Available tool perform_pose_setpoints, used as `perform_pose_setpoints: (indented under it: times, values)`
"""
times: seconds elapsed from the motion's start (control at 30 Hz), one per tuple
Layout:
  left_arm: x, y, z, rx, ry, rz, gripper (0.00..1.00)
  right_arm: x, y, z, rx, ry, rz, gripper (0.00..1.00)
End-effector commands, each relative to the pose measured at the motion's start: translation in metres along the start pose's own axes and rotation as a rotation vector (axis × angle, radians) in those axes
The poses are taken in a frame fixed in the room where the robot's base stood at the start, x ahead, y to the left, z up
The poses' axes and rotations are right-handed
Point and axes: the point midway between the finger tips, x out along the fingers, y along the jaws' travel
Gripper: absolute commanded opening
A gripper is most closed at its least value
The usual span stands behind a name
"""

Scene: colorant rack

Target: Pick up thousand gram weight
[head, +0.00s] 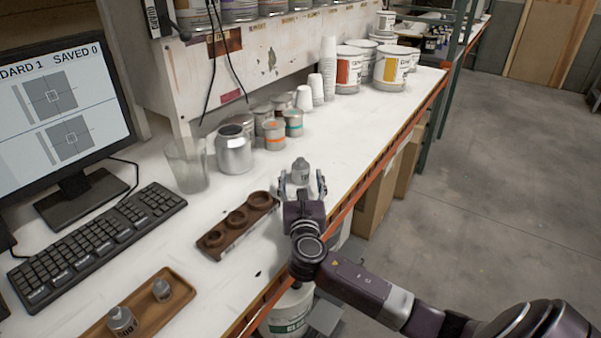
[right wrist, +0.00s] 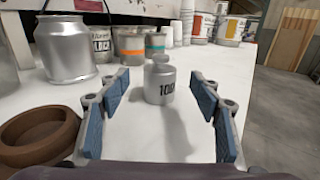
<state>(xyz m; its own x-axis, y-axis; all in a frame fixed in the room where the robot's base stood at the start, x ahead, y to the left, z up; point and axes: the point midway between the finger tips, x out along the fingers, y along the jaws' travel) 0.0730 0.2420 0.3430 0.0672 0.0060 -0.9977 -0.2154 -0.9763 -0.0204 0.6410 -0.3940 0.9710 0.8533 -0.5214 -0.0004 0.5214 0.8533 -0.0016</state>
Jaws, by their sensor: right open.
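The thousand gram weight is a grey metal cylinder with a knob on top, upright on the white bench (head: 300,168). In the right wrist view the weight (right wrist: 160,84) shows a dark number beginning "100", with its end turned out of sight. My right gripper (head: 302,186) is open, low over the bench. Its blue-padded fingers (right wrist: 161,92) point at the weight, which stands centred just beyond or between the fingertips, with gaps on both sides. I see no contact. My left gripper is not in view.
A dark wooden holder (head: 225,237) with round recesses lies left of my right gripper. A silver can (head: 233,152), small tins (head: 274,136) and a clear beaker (head: 187,168) stand behind. A wooden tray (head: 150,308) holds two other weights. The bench's orange edge (head: 368,180) runs close on the right.

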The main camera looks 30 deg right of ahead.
Motion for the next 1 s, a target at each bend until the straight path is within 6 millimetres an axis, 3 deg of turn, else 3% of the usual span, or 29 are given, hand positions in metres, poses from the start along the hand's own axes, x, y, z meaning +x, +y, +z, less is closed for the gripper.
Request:
perform_pose_setpoints:
  times: [0.27, 0.5, 0.8, 1.0]
  values:
    - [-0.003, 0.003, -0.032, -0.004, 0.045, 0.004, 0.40, 0.030, 0.000, 0.001, 0.000, 0.000, -0.001, 0.58]
    - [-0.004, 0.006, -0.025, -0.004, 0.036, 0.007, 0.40, 0.057, 0.000, 0.001, 0.000, 0.001, 0.000, 0.58]
    - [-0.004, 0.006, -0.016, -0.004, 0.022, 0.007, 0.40, 0.060, 0.000, 0.000, 0.001, 0.001, 0.001, 0.58]
    - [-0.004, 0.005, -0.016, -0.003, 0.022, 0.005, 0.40, 0.060, 0.000, 0.000, 0.001, 0.001, 0.001, 0.36]
